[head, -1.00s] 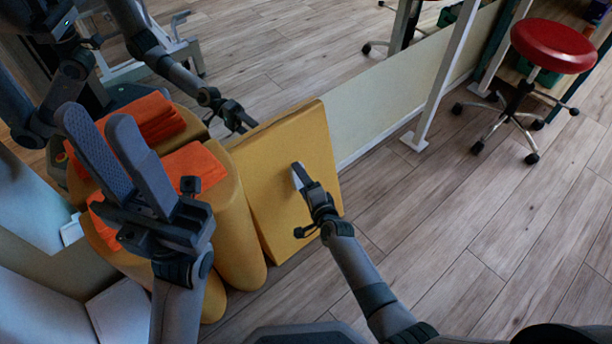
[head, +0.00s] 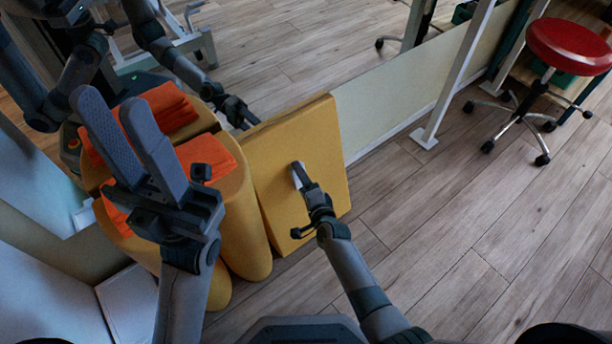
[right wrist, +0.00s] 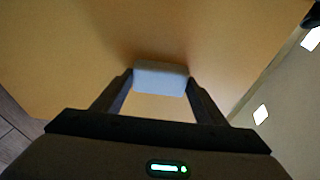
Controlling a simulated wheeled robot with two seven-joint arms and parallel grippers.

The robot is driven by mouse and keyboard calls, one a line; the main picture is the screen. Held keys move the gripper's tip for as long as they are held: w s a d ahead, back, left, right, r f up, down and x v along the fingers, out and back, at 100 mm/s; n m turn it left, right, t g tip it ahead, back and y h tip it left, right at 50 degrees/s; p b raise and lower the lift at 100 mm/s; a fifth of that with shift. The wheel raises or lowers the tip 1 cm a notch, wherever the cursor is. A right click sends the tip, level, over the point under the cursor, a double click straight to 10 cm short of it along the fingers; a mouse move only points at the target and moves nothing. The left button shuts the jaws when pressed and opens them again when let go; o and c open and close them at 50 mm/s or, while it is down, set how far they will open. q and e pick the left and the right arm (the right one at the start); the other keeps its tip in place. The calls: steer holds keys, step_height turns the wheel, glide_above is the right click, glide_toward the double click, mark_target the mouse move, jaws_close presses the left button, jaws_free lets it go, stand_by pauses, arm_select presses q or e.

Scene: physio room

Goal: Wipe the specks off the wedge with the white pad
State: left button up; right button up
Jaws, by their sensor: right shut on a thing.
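The yellow wedge (head: 325,130) stands tilted against the low wall, its broad face towards me. My right gripper (head: 299,178) is at the middle of this face, shut on the white pad (head: 297,168). In the right wrist view the pad (right wrist: 160,78) sits between both fingertips, against or very close to the wedge's surface (right wrist: 70,60); I cannot tell whether it touches. I can make out no specks in either view. My left gripper (head: 112,100) is raised at the left, empty, with its fingers apart.
Yellow rolls (head: 240,225) with orange towels (head: 208,155) stand just left of the wedge. A mirror behind reflects my arms and the rolls. A white post (head: 455,75) and a red stool (head: 568,45) are to the right. Wooden floor (head: 480,220) is clear at right.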

steer(key=shift+s+a, duration=0.2)
steer(key=shift+a, duration=0.1)
steer(key=shift+a, duration=0.1)
steer(key=shift+s+a+p, duration=0.2)
steer(key=shift+s+a, duration=0.3)
steer(key=shift+a, duration=0.15)
steer(key=shift+s+a+p, duration=0.2)
steer(key=shift+s+a, duration=0.25)
steer(key=shift+a, duration=0.2)
steer(key=s+d+r+p, duration=0.1)
steer(key=s+d+p, duration=0.2)
steer(key=s, duration=0.1)
steer(key=shift+s+d+r, duration=0.2)
steer(key=shift+s+r, duration=0.15)
